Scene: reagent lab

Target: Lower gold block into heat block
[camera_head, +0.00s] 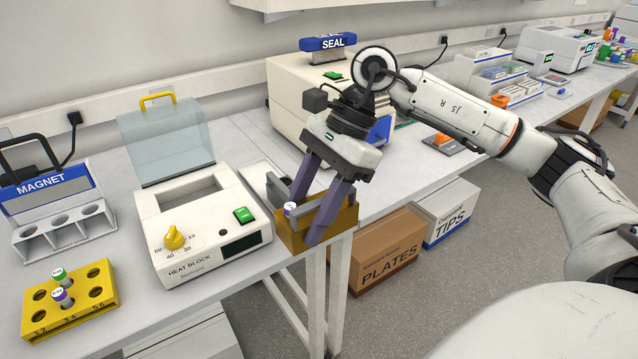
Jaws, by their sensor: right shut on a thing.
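The gold block (296,239) is in my right gripper (306,217) at the front edge of the bench, to the right of the heat block. The gripper is shut on the block, with its purple fingers reaching down over it. A tube with a pale cap (290,208) sits in the block. The heat block (163,214) is a white box with an empty rectangular well on top, a yellow dial, a green switch and a dark display. Its clear lid (166,143) with a yellow handle stands open. My left gripper is not in view.
A yellow rack (100,297) with two capped tubes is at the front left. A magnet stand (66,229) is behind it. A sealer (290,99) stands behind my right gripper. Boxes marked plates (376,264) and tips (452,217) are under the bench.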

